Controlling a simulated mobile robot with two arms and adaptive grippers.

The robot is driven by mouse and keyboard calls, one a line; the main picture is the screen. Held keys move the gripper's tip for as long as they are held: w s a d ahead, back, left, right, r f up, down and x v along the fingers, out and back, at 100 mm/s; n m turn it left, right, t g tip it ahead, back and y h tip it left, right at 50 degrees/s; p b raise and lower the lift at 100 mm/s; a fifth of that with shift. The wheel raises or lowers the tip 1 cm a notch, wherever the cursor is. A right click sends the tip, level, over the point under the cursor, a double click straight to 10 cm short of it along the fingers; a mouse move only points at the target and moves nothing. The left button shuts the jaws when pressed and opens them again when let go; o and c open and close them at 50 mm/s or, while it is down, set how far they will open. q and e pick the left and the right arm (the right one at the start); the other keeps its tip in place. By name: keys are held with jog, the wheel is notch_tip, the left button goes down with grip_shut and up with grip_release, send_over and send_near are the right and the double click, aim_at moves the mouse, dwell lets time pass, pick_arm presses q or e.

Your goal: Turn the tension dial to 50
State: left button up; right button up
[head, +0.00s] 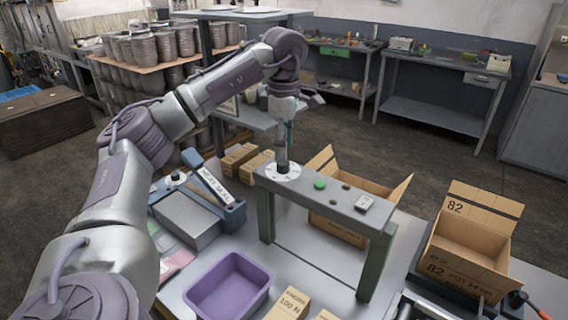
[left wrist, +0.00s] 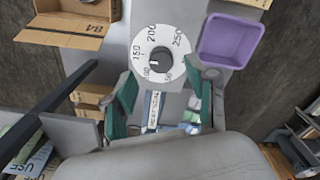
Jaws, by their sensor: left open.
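The tension dial (head: 283,171) is a white disc on the left end of a narrow raised grey bench. In the left wrist view the dial (left wrist: 143,43) has a dark knob (left wrist: 160,57) at its centre. Printed numbers including 150, 200 and 250 show around it; the smaller ones nearest my gripper are hard to read. The knob's exact setting cannot be read. My right gripper is not in view.
The grey bench (head: 330,195) also carries a green button (head: 320,185) and small parts. A purple bin (head: 228,287) stands in front. Open cardboard boxes (head: 470,240) stand to the right. A blue-grey machine (head: 215,190) is left of the bench.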

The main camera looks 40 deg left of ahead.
aim_at(283, 166)
pick_arm(q)
notch_tip(283, 166, down, 2)
jog(key=shift+f+p, duration=0.2)
jog(key=shift+p, duration=0.1)
jog(key=shift+f, duration=0.3)
jog(key=shift+s+f, duration=0.15)
jog(key=shift+f, duration=0.25)
jog(key=shift+c, duration=0.5)
grip_shut()
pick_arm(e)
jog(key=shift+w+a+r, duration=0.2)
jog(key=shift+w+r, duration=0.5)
